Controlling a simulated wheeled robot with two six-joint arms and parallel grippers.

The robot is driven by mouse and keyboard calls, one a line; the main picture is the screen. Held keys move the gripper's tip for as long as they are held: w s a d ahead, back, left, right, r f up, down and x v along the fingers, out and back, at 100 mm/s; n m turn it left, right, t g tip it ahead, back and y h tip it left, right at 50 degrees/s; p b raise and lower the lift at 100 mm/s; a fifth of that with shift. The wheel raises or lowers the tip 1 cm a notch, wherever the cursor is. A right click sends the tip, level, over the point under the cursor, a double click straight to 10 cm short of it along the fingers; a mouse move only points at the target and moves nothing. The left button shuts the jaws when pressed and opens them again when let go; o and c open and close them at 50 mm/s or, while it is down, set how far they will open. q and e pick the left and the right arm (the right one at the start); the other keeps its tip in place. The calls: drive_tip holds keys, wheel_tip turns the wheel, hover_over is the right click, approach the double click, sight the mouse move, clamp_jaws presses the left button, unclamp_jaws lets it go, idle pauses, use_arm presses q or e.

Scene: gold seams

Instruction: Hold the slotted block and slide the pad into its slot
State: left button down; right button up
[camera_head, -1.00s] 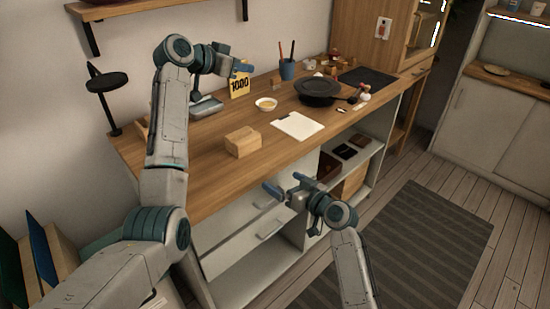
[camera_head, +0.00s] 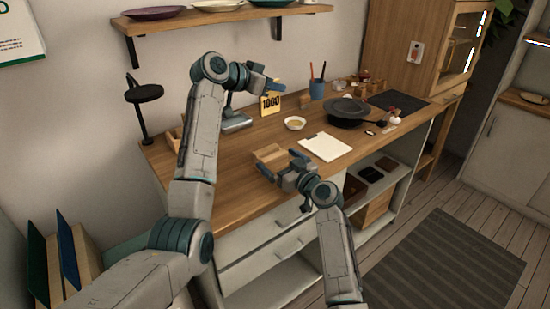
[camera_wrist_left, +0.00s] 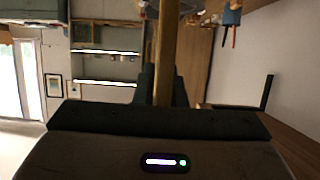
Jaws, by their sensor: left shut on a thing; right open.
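The pad (camera_head: 271,104) is a thin yellow piece marked 1000. My left gripper (camera_head: 266,84) is shut on its upper edge, and it hangs upright below the fingers near the back of the counter. In the left wrist view the pad (camera_wrist_left: 166,55) shows edge-on as a yellow-brown strip between the fingers. The slotted block (camera_head: 268,152) is light wood and sits on the counter near its front edge, partly hidden by my right gripper. Its slot is not clear. My right gripper (camera_head: 281,163) is open at the block's near side; I cannot tell whether it touches.
A white sheet (camera_head: 326,147) lies right of the block. Behind are a small bowl (camera_head: 295,123), a blue pen cup (camera_head: 317,90) and a dark pan (camera_head: 348,112). A black lamp (camera_head: 144,94) and grey tray (camera_head: 236,123) stand left. A shelf (camera_head: 220,21) hangs above.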

drive_tip(key=shift+x, duration=1.45)
drive_tip(key=c, duration=1)
use_arm(q)
wheel_tip(320, 180, down, 12)
